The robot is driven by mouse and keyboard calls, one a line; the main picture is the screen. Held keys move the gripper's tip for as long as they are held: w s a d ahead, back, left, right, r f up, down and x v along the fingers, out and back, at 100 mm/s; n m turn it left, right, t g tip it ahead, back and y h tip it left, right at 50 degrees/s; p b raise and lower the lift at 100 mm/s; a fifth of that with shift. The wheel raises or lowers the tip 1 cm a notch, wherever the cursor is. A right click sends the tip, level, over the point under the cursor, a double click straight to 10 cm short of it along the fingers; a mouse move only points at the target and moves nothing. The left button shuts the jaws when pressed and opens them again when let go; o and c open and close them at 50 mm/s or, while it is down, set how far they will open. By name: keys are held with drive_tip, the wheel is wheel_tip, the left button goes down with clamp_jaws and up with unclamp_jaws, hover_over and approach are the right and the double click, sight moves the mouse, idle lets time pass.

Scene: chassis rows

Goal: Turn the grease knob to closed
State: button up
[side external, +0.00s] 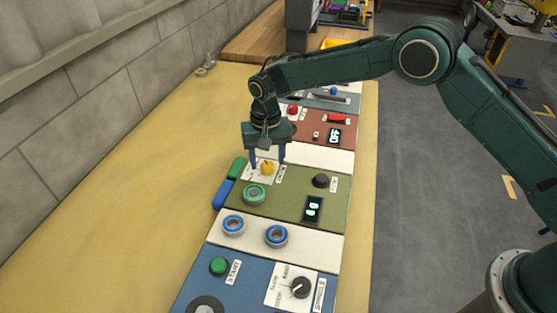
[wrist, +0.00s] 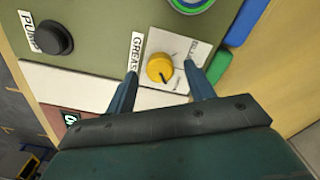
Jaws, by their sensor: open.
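The grease knob (side external: 267,168) is a yellow round knob on a pale plate at the edge of the olive-green panel. In the wrist view the knob (wrist: 160,68) shows a dark pointer line toward the bottom right of the picture, and a "GREASE" label stands on its left. The plate's markings are too small to read. My gripper (side external: 267,160) is open, with one finger on each side of the knob. In the wrist view the gripper's fingertips (wrist: 165,72) flank the knob with gaps on both sides. I cannot tell how high they are above the plate.
On the same panel are a green ring dial (side external: 254,195), a black pump button (side external: 320,181) and a small display (side external: 313,209). Green and blue blocks (side external: 223,194) lie against the panel's left edge. A blue panel (side external: 245,285) is nearer the camera and a red-brown panel (side external: 318,137) farther away.

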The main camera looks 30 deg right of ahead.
drive_tip(key=shift+f, duration=0.5)
drive_tip(key=c, duration=1)
